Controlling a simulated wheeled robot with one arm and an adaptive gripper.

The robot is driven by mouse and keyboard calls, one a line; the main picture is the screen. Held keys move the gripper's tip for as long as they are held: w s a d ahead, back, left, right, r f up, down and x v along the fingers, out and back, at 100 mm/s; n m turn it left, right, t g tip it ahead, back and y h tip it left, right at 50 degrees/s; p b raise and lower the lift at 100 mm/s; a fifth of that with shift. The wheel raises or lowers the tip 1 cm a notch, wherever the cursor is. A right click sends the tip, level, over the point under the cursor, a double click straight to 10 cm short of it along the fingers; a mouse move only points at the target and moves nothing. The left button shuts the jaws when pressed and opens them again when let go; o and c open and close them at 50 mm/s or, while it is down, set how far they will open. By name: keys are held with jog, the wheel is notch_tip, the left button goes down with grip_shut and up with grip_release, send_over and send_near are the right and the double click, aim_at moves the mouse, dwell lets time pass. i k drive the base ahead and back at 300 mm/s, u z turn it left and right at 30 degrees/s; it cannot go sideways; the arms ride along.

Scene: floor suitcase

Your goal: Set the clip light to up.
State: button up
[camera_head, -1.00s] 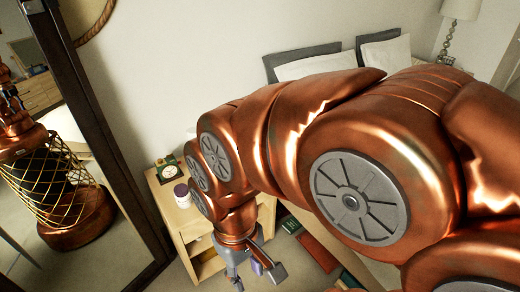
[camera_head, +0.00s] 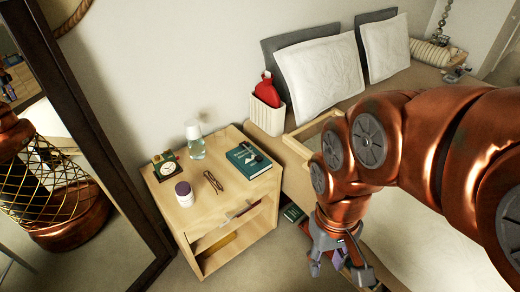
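A small dark item lies on the teal book (camera_head: 241,167) on the nightstand; it may be the clip light (camera_head: 252,151), but it is too small to tell its shape or which way its head points. My gripper (camera_head: 340,274) hangs low to the right of the nightstand, beside the bed, with its fingers apart. It is well away from the book. A purple patch shows between the fingers; I cannot tell whether it is part of the gripper or a thing behind it.
The nightstand (camera_head: 221,225) also bears a clock (camera_head: 166,166), a jar (camera_head: 184,194), glasses (camera_head: 213,181) and a glass lamp or bottle (camera_head: 195,141). A red bottle (camera_head: 267,90) stands in a white bin (camera_head: 266,117). A dark-framed mirror (camera_head: 95,150) is at left; the bed is at right.

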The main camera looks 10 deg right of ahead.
aim_at(258, 158)
jog(key=k, duration=0.5)
jog(key=z, duration=0.85)
jog(key=i, duration=0.9)
jog(key=u, duration=2.35)
